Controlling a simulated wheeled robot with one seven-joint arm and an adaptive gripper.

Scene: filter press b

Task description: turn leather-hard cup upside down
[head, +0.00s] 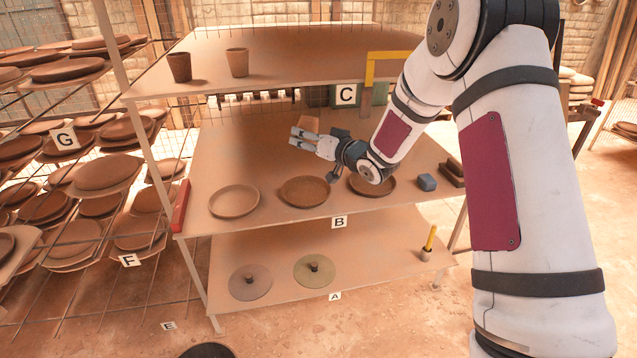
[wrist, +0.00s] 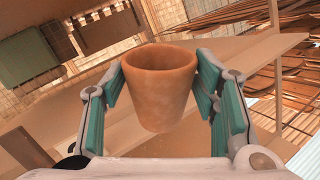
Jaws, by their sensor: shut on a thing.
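My gripper (head: 303,137) is shut on the cup (wrist: 158,88), a plain brown tapered one, held between its two teal-padded fingers. In the wrist view, the cup's wide open rim is toward the picture's top and its narrower end toward the bottom. That view is tilted against the room, so I cannot tell from it which way the mouth points in the room. In the head view, the held cup (head: 309,123) is small and partly hidden by the fingers. It appears to be held above the middle shelf B (head: 240,160).
Two brown cups (head: 180,67) (head: 237,62) stand on the top shelf. A yellow bracket (head: 371,65) stands near label C.

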